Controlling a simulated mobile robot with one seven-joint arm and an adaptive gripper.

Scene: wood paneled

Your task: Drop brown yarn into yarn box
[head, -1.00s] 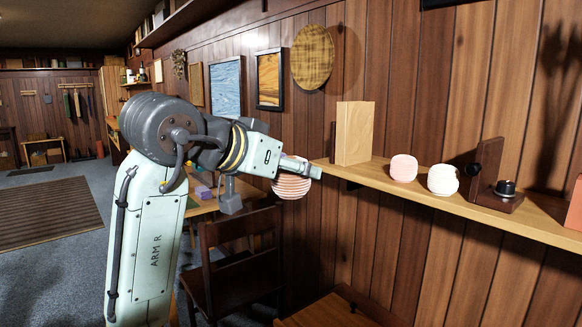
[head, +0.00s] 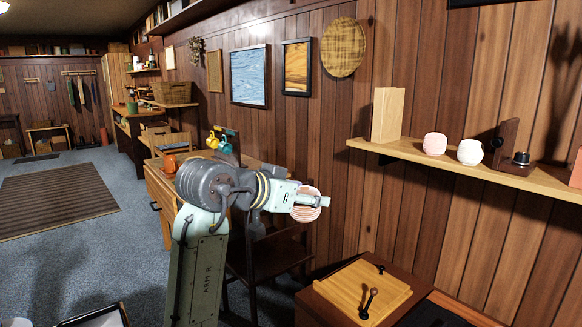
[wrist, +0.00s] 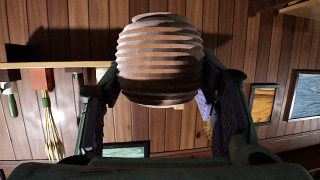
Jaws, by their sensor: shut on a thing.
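A round ball with pale and brownish-pink stripes (head: 307,205), seemingly the brown yarn, is held by my gripper (head: 311,202) in front of the panelled wall, left of and below the wall shelf. In the wrist view the striped ball (wrist: 158,48) sits between the two fingers of my gripper (wrist: 160,75), which is shut on it. I cannot tell for sure which thing is the yarn box. A wooden box with a light top and dark knobs (head: 358,287) stands low at the front right.
A dark chair (head: 270,255) and a wooden desk (head: 160,195) stand behind my arm. Open carpet lies at left.

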